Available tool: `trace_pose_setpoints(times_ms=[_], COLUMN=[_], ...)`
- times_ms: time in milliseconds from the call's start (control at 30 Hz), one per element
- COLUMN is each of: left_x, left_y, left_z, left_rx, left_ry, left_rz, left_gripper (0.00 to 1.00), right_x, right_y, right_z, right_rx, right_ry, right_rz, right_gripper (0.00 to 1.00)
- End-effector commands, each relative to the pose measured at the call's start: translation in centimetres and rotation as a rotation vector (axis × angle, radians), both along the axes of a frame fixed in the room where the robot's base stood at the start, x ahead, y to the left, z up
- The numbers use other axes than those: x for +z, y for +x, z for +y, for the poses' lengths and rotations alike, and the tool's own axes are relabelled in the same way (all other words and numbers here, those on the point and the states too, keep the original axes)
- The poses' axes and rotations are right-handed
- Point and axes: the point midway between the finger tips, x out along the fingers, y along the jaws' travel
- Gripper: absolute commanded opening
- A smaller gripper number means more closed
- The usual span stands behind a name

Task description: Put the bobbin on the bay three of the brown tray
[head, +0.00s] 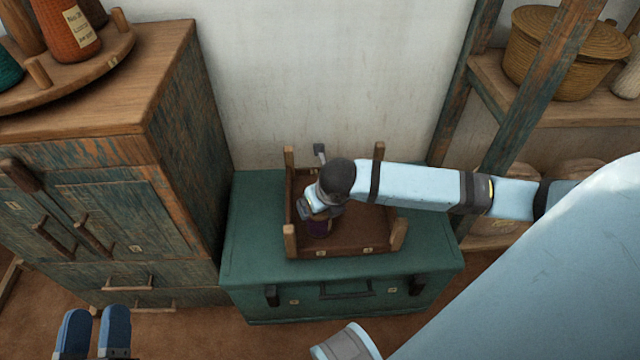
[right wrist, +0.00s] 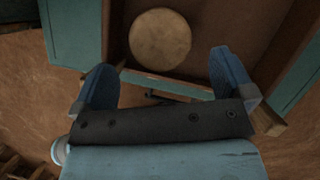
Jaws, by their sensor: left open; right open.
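The brown tray (head: 365,238) is on top of the green chest, with short posts at its corners. The bobbin (head: 319,229), with dark purple thread, stands in the front left part of the tray, partly hidden by my right gripper (head: 322,208). In the right wrist view its pale round end (right wrist: 160,40) shows just beyond my open fingers (right wrist: 163,72), which have clear space between them. The bay marks on the tray are too small to read. My left gripper (head: 95,325) is open and empty, low at the left, far from the tray.
The green chest (head: 258,250) stands against the wall. A worn wooden cabinet (head: 130,200) is on its left, carrying a round stand (head: 75,75) with an orange spool (head: 68,32). A shelf with a lidded basket (head: 558,55) is at the right. Free tray floor lies right of the bobbin.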

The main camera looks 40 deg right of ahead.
Motion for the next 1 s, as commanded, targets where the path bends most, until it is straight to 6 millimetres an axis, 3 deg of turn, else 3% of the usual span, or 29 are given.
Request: trace_pose_setpoints(times_ms=[33, 200, 367, 467, 567, 633, 700, 800, 900, 1000], left_x=[0.5, -0.5, -1.8, -2.1, -2.2, -2.2, -2.2, -2.1, -2.1, -2.1], left_y=[0.0, 0.2, 0.3, 0.3, 0.3, 0.3, 0.3, 0.3, 0.3, 0.3], left_z=[0.1, 0.6, 0.9, 1.0, 1.0, 1.0, 1.0, 1.0, 1.0, 1.0], left_rx=[0.007, 0.027, 0.038, 0.041, 0.041, 0.041, 0.041, 0.041, 0.041, 0.041], left_ry=[0.004, 0.040, 0.074, 0.081, 0.082, 0.081, 0.081, 0.081, 0.081, 0.081], left_rz=[0.004, 0.053, 0.099, 0.109, 0.112, 0.111, 0.111, 0.111, 0.111, 0.110], left_gripper=[0.50, 0.50, 0.50, 0.50, 0.50, 0.50, 0.50, 0.50, 0.50, 0.50], right_x=[1.6, 4.2, 5.4, 5.2, 4.9, 5.0, 5.9, 8.1, 10.8, 13.7], right_y=[-0.4, -1.6, -2.2, -2.7, -3.7, -4.7, -5.8, -7.3, -8.5, -9.6], right_z=[0.0, 0.3, 0.5, 2.1, 5.9, 9.6, 13.3, 17.2, 19.5, 20.1], right_rx=[0.002, 0.001, -0.002, -0.043, -0.167, -0.310, -0.485, -0.753, -1.019, -1.253], right_ry=[-0.001, 0.000, 0.005, 0.077, 0.278, 0.496, 0.755, 1.133, 1.503, 1.843], right_rz=[-0.002, 0.000, -0.001, -0.018, -0.058, -0.082, -0.083, -0.042, 0.049, 0.172], right_gripper=[1.00, 1.00, 1.00, 1.00, 1.00, 1.00, 1.00, 1.00, 1.00, 1.00])
